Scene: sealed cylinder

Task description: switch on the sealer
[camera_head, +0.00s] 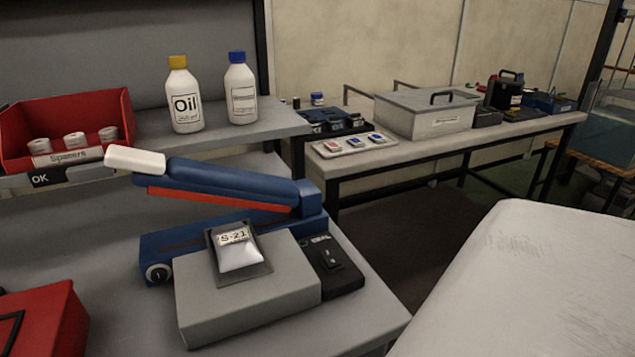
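The sealer (230,183) stands on the grey bench at centre left. It is blue, with a red strip under its raised arm and a white grip at the arm's left end. A dial (158,273) is on the left end of its base. A black switch box (333,270) with a dark rocker switch sits at its right end; I cannot tell the switch's position. A clear pouch labelled S-21 (239,252) lies on a grey block (247,298) in front of the sealer. My gripper is not in view.
A red bin of spacers (70,115), an Oil bottle (184,98) and a blue-capped bottle (240,92) stand on the shelf behind. A red box (45,318) is at lower left. A large white surface fills the lower right. A side table (440,135) holds a lidded grey box.

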